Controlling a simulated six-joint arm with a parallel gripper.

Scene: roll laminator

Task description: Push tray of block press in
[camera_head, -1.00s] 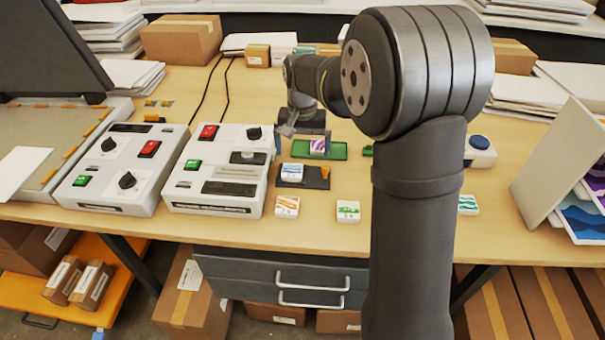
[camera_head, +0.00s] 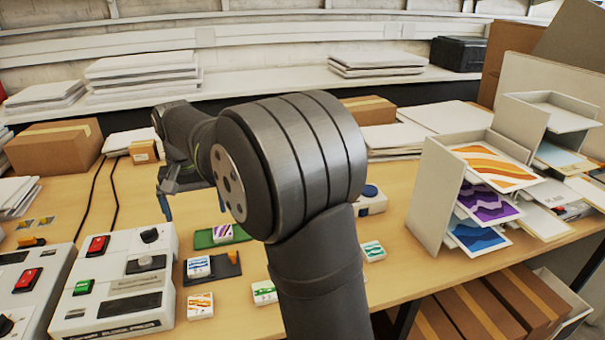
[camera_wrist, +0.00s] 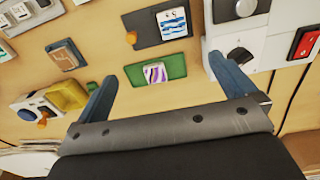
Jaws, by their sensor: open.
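The block press (camera_head: 150,283) is the white console with a red switch, green button and dark knob. Its dark tray (camera_head: 222,268) sticks out to the right of the press, with an orange knob (camera_head: 233,257) at its outer end. A white block with blue waves (camera_head: 198,267) sits on the tray. In the wrist view the tray (camera_wrist: 138,24) is at the top, beside the press (camera_wrist: 245,42). My gripper (camera_wrist: 160,72) is open and empty, above and behind the tray, its fingers either side of the purple-striped block in view.
A green mat (camera_head: 204,241) with the purple-striped block (camera_head: 222,231) lies behind the tray. Loose blocks (camera_head: 200,305) lie in front of it. A second console (camera_head: 45,262) stands at left, a print rack (camera_head: 437,195) at right. Paper stacks and boxes line the back.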

